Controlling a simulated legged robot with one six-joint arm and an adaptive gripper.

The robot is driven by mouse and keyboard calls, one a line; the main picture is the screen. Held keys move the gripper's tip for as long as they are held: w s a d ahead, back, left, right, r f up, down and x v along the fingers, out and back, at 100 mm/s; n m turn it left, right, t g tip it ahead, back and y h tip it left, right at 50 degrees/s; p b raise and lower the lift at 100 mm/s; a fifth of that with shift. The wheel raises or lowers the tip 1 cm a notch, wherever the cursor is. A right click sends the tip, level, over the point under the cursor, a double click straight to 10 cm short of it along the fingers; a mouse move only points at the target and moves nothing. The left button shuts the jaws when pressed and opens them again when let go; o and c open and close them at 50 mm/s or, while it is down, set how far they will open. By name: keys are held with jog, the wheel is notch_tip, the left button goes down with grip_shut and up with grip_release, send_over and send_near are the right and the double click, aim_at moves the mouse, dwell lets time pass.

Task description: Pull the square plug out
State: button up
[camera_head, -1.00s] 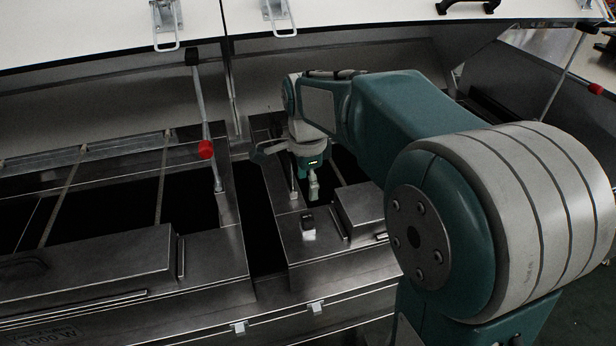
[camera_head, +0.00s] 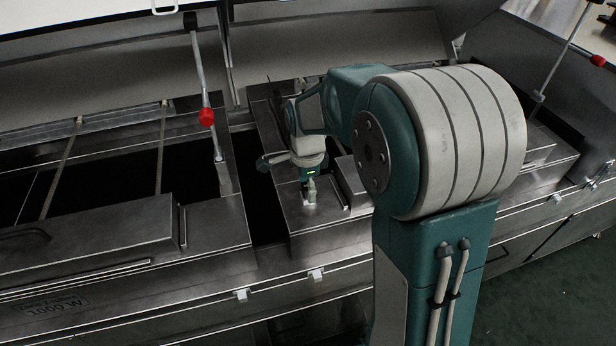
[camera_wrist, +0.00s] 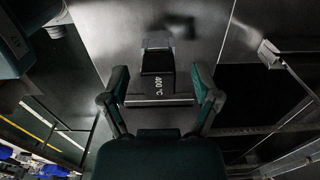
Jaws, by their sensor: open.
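The square plug (camera_wrist: 159,77) is a black block marked "400 °C" in the wrist view. It sits at a light metal base (camera_wrist: 158,42) on the steel panel. My gripper (camera_wrist: 161,92) is open, with one finger on each side of the plug and a visible gap on both sides. In the head view my gripper (camera_head: 309,190) points down right over the plug's place on the panel. There the plug is mostly hidden by the gripper, and only the light base (camera_head: 308,201) shows.
A raised steel box (camera_head: 352,185) stands just right of my gripper. A dark opening (camera_head: 262,215) lies to the left. A strut with a red knob (camera_head: 206,117) rises further left, and the raised lid (camera_head: 330,35) hangs behind the arm.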

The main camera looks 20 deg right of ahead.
jog(key=shift+d, duration=0.1)
grip_shut()
dwell(0.3)
jog(key=shift+r, duration=0.7)
dwell(0.9)
jog(key=shift+r, duration=0.8)
jog(key=shift+r, duration=0.15)
jog(key=shift+r, duration=2.1)
